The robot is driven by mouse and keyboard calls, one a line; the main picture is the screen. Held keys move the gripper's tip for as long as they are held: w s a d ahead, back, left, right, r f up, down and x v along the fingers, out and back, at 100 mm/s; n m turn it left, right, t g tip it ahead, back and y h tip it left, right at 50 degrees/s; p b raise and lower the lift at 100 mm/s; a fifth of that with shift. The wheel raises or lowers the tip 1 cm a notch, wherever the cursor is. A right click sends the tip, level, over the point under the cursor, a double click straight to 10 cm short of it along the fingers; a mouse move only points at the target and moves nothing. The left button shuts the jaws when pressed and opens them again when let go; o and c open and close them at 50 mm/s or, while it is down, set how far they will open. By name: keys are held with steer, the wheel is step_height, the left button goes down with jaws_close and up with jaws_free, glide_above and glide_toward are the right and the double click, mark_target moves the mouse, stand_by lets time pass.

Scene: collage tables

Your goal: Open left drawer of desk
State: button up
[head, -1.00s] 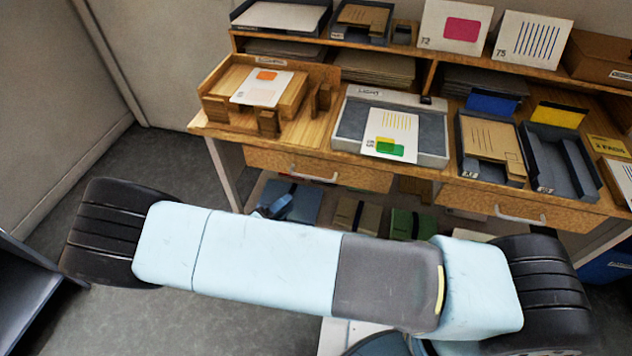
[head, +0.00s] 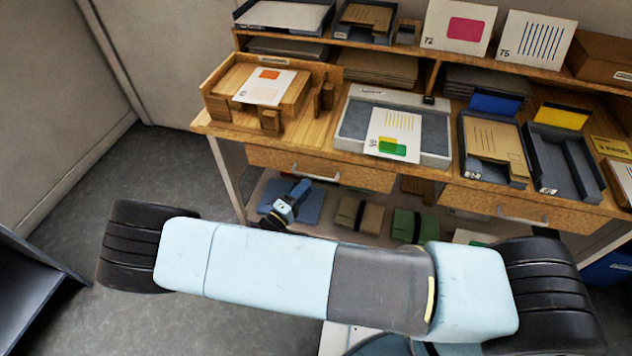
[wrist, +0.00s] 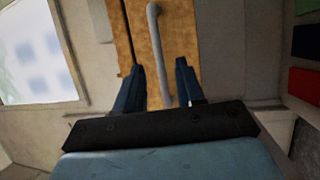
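The desk's left drawer (head: 350,175) has a wood-grain front with a light bar handle (head: 312,176), and it looks closed. In the wrist view the drawer front (wrist: 180,25) runs upright, with the handle (wrist: 158,50) between my two fingers. My gripper (wrist: 158,85) is open around the lower part of the handle, with a gap on each side; I cannot tell whether the handle reaches fully between the fingertips. In the head view my wrist (head: 287,205) shows just below the left drawer, and the fingertips are hard to make out.
The right drawer (head: 520,205) looks closed. The desk top (head: 210,127) holds a wooden tray (head: 215,90), a grey light box (head: 430,130) and dark trays. Below is a shelf with bundled folders (head: 358,215). Open floor (head: 90,200) lies at left.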

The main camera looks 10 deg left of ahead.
steer(key=shift+x, duration=2)
jaws_close()
